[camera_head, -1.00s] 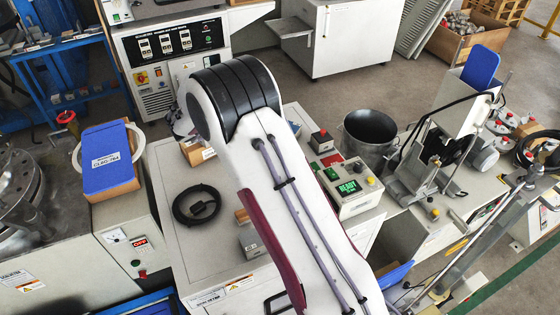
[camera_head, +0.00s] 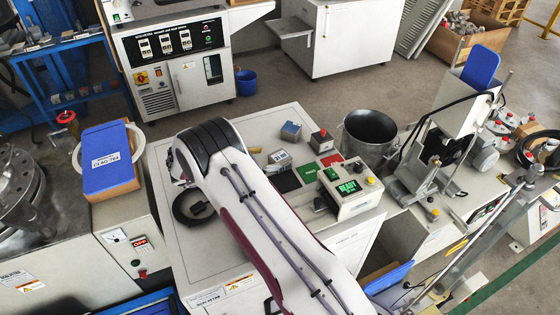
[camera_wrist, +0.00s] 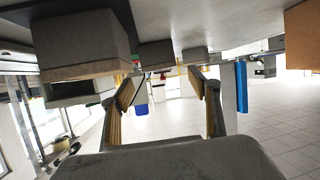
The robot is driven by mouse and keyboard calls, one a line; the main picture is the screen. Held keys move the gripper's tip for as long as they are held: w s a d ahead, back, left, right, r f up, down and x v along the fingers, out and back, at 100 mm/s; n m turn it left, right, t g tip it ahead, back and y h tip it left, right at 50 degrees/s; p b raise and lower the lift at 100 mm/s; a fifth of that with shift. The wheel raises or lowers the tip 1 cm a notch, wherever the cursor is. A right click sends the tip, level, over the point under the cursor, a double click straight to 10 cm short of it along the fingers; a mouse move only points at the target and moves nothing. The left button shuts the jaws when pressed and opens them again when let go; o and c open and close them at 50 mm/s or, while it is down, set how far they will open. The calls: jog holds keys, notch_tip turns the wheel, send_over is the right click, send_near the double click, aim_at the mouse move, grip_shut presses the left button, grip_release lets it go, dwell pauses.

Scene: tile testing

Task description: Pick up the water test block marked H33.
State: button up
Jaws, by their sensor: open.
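Several small blocks show on the white bench top (camera_head: 240,126) in the head view: a blue-topped grey block (camera_head: 291,131), a grey block with a dark red top (camera_head: 321,141), and a block with a white label (camera_head: 278,160). The markings are too small to read, so I cannot tell which is H33. In the wrist view, which looks inverted, a large grey block (camera_wrist: 88,42) hangs at upper left, with smaller grey blocks (camera_wrist: 157,54) beyond. My gripper (camera_wrist: 162,92) is open, with nothing between its fingers. My arm hides it in the head view.
The bench's back left is clear.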

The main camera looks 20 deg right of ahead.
aim_at(279, 156)
jog(key=shift+x, duration=1.3)
jog(key=shift+x, duration=2.65)
jog(key=shift+r, duration=0.1)
jog(key=c, duration=1.5)
